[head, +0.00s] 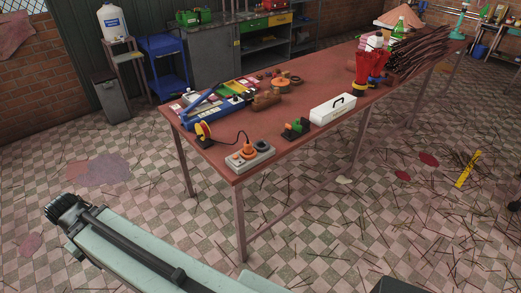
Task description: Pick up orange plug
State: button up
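The orange plug (247,151) sits in a grey power strip (262,160) at the near left corner of the reddish-brown table (310,138). A thin dark cord runs from near the plug to a small red and yellow round device (203,130) on its left. The plug looks small here, and its fit in the socket cannot be made out. Part of my pale green arm crosses the lower left, in front of the table and apart from it. My gripper's fingers do not show.
A green and black tool (297,127) and a white box (333,107) stand right of the strip. A blue-framed device (210,103) lies behind it. Table legs and scattered sticks occupy the floor on the right; the tiled floor at the left is fairly clear.

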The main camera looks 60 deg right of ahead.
aim_at(249, 150)
jog(key=z, duration=0.35)
jog(key=i, duration=1)
jog(key=u, duration=0.05)
